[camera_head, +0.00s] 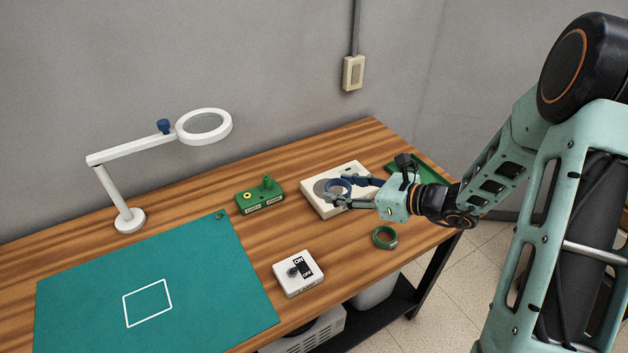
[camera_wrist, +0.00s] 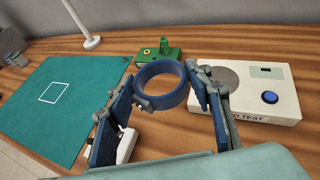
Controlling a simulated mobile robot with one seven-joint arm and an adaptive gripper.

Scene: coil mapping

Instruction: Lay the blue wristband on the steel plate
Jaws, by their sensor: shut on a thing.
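The blue wristband (camera_wrist: 166,101) is a ring held between the two fingers of my gripper (camera_wrist: 163,84). In the head view, the wristband (camera_head: 349,185) and my gripper (camera_head: 338,193) overlap the white tester box (camera_head: 355,198). The round grey steel plate (camera_wrist: 222,79) is on the left part of that box, beside a blue button. In the wrist view it shows just right of the wristband, partly behind the right finger. In the head view, the wristband partly covers the plate (camera_head: 321,186). The wristband appears raised; its exact height is unclear.
A green wristband (camera_head: 384,237) lies on the wooden table in front of the tester. A green block with a post (camera_head: 259,198) stands left, a white switch box (camera_head: 298,274) nearer. A teal mat (camera_head: 200,290), magnifier lamp (camera_head: 130,220) and green tray (camera_head: 430,173) are around.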

